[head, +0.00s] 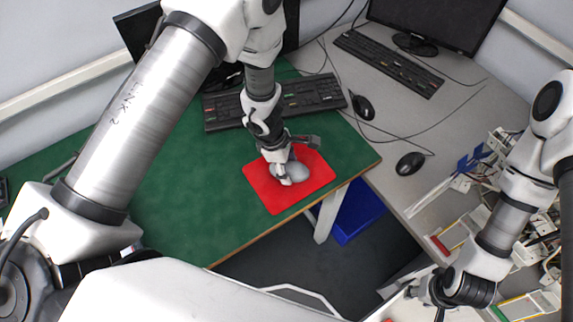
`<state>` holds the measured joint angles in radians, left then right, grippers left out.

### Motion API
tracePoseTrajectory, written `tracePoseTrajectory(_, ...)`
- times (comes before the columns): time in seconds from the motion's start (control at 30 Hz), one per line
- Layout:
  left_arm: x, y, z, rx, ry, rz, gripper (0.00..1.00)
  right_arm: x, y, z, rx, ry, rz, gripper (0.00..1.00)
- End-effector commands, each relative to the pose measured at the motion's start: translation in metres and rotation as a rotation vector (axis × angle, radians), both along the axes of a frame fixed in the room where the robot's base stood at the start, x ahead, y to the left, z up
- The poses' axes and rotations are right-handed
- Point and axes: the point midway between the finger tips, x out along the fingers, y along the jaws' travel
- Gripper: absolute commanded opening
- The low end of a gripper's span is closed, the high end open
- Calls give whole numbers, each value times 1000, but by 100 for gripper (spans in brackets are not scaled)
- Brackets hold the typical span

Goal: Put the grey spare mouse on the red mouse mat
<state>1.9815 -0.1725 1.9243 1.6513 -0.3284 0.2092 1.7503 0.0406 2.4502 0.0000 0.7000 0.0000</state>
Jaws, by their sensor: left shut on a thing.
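The grey mouse (298,172) is over the middle of the red mouse mat (277,200), on the green desk near its right front edge. I cannot tell whether it rests on the mat or is held just above it. My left gripper (290,170) comes down from above and is shut on the mouse, hiding part of it. My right gripper (438,300) hangs at the lower right, away from the mat; its fingers are too unclear to read.
A black keyboard (310,95) lies behind the mat, with a black mouse (362,107) to its right. The grey desk (455,115) holds another keyboard (390,62), a monitor (440,22) and a dark mouse (410,163). Cluttered racks (520,240) stand at right. The green desk's left part (185,180) is clear.

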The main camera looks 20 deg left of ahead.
Motion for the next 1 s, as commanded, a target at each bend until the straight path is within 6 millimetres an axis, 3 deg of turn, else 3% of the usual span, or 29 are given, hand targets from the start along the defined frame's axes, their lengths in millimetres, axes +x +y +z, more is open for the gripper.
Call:
tracePoseTrajectory(0.07,0,0,-4,0,0,0,20,0,0,-5,0,0,0,40)
tracePoseTrajectory(0.1,0,0,-2,0,0,0,73,0,0,-3,0,1,0,40)
tracePoseTrajectory(0.13,0,0,-2,0,0,0,84,0,0,-3,0,0,0,40)
tracePoseTrajectory(0.17,0,0,-2,0,0,0,88,0,0,-3,0,0,0,40)
tracePoseTrajectory(0.47,0,0,-1,0,0,0,88,0,0,-2,0,0,1,40)
tracePoseTrajectory(0.63,1,3,12,-1,-2,1,88,0,0,2,0,-1,1,40)
tracePoseTrajectory(1.0,-3,26,102,-2,-3,1,88,0,0,8,0,0,1,40)
